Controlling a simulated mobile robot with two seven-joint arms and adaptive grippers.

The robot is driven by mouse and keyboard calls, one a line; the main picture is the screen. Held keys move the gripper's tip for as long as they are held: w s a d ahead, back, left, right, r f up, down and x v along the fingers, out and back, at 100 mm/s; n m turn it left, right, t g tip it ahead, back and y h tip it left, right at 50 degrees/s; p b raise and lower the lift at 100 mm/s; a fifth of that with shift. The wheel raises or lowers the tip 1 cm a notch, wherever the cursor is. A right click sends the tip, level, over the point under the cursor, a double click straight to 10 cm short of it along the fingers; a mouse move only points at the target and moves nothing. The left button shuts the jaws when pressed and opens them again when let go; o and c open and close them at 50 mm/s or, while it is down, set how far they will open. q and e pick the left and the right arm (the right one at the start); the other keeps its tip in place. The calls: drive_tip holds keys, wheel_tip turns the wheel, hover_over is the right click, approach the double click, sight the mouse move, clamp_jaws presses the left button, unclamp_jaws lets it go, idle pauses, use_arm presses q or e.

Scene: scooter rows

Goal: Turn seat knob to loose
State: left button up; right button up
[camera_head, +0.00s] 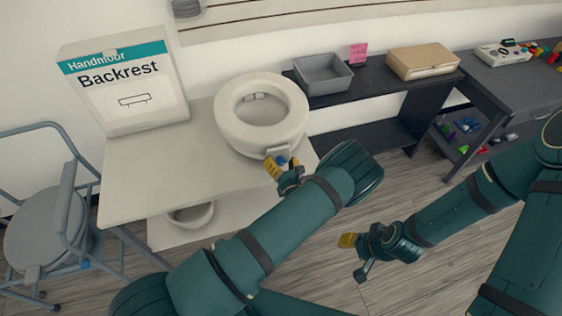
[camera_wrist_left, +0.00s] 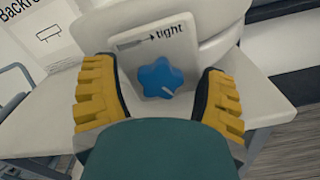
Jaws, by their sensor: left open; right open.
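The seat knob (camera_wrist_left: 160,78) is a blue star-shaped knob with a white pointer line, on a pale plate marked with an arrow and "tight" (camera_wrist_left: 174,29). It sits on the front of the white raised toilet seat (camera_head: 231,120); in the head view the knob (camera_head: 282,160) is small and partly hidden by my gripper. My left gripper (camera_head: 277,166) is open. In the left wrist view its yellow fingers (camera_wrist_left: 160,95) stand on either side of the knob, apart from it. The pointer slants down to the right. My right gripper (camera_head: 349,240) is open and empty above the floor.
The seat rests on a pale table (camera_head: 140,179) beside a "Backrest" box (camera_head: 125,85). A grey commode chair (camera_head: 48,235) stands at left. A grey bin (camera_head: 322,75) and cardboard box (camera_head: 424,61) sit on a dark shelf at right. Open floor lies between my arms.

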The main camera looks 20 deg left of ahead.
use_arm(q)
drive_tip(key=c, duration=1.2)
drive_tip(key=shift+n, duration=0.3)
drive_tip(key=n, duration=0.4)
drive_tip(key=shift+n+b, duration=0.3)
drive_tip(key=shift+b, duration=0.05)
drive_tip(key=n+b, duration=0.1)
drive_tip(key=n, duration=0.4)
drive_tip(key=n+b, duration=0.1)
drive_tip(key=n, duration=0.4)
drive_tip(key=n+b, duration=0.2)
drive_tip(key=n, duration=0.3)
use_arm(e)
drive_tip(key=f, duration=0.1)
drive_tip(key=s+f, duration=0.1)
drive_tip(key=f, duration=0.2)
drive_tip(key=shift+s+a+f, duration=0.15)
drive_tip(key=shift+s+f, duration=0.15)
drive_tip(key=shift+f, duration=0.05)
drive_tip(key=shift+g, duration=0.3)
